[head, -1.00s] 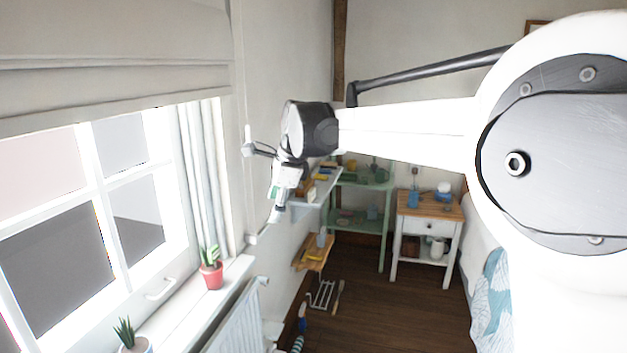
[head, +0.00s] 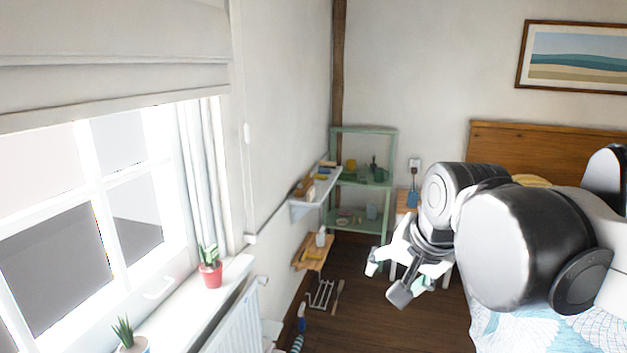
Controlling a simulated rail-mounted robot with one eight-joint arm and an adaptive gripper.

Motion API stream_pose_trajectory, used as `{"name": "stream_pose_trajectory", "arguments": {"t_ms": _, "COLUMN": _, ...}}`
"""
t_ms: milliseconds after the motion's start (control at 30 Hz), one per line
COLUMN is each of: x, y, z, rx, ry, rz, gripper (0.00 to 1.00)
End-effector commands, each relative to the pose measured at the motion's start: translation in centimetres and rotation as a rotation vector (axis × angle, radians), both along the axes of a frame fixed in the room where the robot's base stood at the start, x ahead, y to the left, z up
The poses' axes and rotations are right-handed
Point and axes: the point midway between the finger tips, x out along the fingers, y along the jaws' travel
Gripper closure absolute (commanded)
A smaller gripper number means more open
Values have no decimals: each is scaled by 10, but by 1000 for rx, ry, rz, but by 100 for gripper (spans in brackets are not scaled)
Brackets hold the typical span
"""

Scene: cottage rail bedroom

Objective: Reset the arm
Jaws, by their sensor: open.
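My gripper (head: 386,282) is at the right of centre in the head view. It hangs from my folded arm, pointing down and to the left. Its fingers are spread apart and nothing shows between them. In the picture it lies in front of the nightstand (head: 404,200) and the dark wood floor. My arm hides most of the nightstand and part of the bed.
A green shelf unit (head: 347,230) stands in the far corner. A white wall shelf (head: 300,209) and a wooden shelf (head: 304,262) hold small items along the left wall. Potted plants (head: 210,268) stand on the windowsill. The bed (head: 490,323) is at the right.

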Motion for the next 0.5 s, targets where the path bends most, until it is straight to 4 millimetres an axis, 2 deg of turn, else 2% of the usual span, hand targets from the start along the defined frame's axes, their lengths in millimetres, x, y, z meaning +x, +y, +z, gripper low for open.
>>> {"name": "stream_pose_trajectory", "arguments": {"t_ms": 33, "x": -16, "y": -9, "z": -9, "rx": -33, "ry": -13, "rz": 29, "gripper": 45}}
{"name": "stream_pose_trajectory", "arguments": {"t_ms": 100, "x": -35, "y": -20, "z": -21, "rx": -84, "ry": -33, "rz": 81, "gripper": 45}}
{"name": "stream_pose_trajectory", "arguments": {"t_ms": 300, "x": -83, "y": -44, "z": -57, "rx": -229, "ry": -78, "rz": 219, "gripper": 45}}
{"name": "stream_pose_trajectory", "arguments": {"t_ms": 500, "x": -109, "y": -57, "z": -81, "rx": -317, "ry": -98, "rz": 302, "gripper": 45}}
